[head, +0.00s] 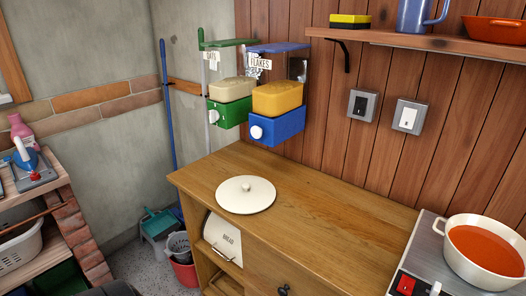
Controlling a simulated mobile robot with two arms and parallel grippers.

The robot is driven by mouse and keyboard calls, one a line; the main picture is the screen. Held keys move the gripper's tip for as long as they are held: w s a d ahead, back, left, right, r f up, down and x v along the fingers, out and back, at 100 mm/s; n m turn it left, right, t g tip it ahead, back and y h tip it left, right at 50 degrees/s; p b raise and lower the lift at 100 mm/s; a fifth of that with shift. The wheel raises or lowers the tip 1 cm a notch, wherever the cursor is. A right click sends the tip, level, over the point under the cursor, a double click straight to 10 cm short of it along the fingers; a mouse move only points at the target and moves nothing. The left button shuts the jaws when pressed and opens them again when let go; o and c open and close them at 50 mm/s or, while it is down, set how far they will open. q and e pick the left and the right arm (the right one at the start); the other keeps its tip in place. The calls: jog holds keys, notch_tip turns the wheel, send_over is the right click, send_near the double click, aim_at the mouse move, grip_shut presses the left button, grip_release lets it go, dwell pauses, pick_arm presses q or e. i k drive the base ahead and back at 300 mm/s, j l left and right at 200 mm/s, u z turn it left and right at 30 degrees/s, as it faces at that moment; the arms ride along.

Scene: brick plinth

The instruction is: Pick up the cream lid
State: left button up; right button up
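The cream lid (245,195) lies flat on the wooden cabinet top, near its left end. Neither of my grippers shows in the head view.
The wooden cabinet top (330,223) is clear to the right of the lid. A cream pot of orange-red soup (450,255) stands on a hob (421,262) at the right. Green (229,112) and blue (278,127) dispensers hang on the wall behind. A shelf (420,42) runs above.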

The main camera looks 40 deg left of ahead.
aim_at(242, 195)
jog(key=u, duration=1.6)
